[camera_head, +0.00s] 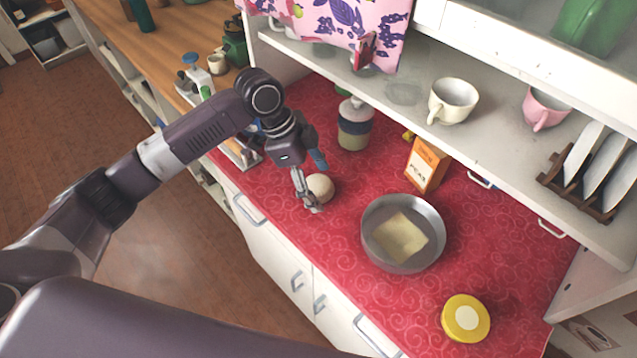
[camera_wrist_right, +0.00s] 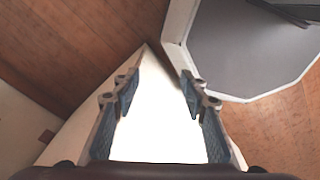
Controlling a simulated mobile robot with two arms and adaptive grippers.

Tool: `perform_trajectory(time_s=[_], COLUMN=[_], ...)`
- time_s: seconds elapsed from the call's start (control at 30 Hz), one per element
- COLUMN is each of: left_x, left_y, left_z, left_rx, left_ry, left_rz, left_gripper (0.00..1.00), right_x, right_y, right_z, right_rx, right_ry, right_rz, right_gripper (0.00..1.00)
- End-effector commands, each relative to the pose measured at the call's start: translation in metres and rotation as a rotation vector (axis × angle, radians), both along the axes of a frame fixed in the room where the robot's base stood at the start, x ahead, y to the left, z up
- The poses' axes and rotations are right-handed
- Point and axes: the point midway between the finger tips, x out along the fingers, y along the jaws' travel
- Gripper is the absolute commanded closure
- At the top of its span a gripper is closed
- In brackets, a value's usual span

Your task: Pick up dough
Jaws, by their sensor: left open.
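A pale round ball of dough (camera_head: 320,187) sits on the red oilcloth counter (camera_head: 345,225). My left gripper (camera_head: 310,206) points down right beside the dough, on its left and front side, with its fingers low over the counter. It is open, and I cannot tell whether a finger touches the dough. My right gripper (camera_wrist_right: 158,95) shows in the right wrist view, open and empty, with its two fingers wide apart. The dough is not in that view.
A metal pan (camera_head: 375,250) holding a flat pale slab stands right of the dough. A jar (camera_head: 355,124), an orange box (camera_head: 427,165) and a yellow-lidded tin (camera_head: 465,318) stand on the counter. A shelf with cups (camera_head: 452,100) overhangs the back.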

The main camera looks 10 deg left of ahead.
Motion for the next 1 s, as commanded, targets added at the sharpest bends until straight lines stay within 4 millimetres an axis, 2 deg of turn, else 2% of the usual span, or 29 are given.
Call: perform_trajectory(time_s=[0.1,0.27,0.7,1.0], left_x=[0.001,0.001,0.001,0.001], left_y=[-0.001,-0.001,-0.001,-0.001], left_z=[-0.003,-0.003,-0.002,0.000], left_rx=[0.000,0.000,0.000,0.000], left_ry=[-0.001,-0.001,-0.002,-0.003], left_rz=[0.000,0.000,0.000,0.000], left_gripper=[0.25,0.26,0.73,0.73], right_x=[0.000,0.000,-0.001,-0.002], right_y=[-0.007,-0.008,0.010,0.007], right_z=[0.001,0.000,0.000,-0.001], right_rx=[-0.008,-0.009,0.011,0.008], right_ry=[0.000,0.001,0.003,0.004], right_rz=[-0.004,-0.004,-0.004,-0.001], right_gripper=[0.60,0.60,0.60,0.60])
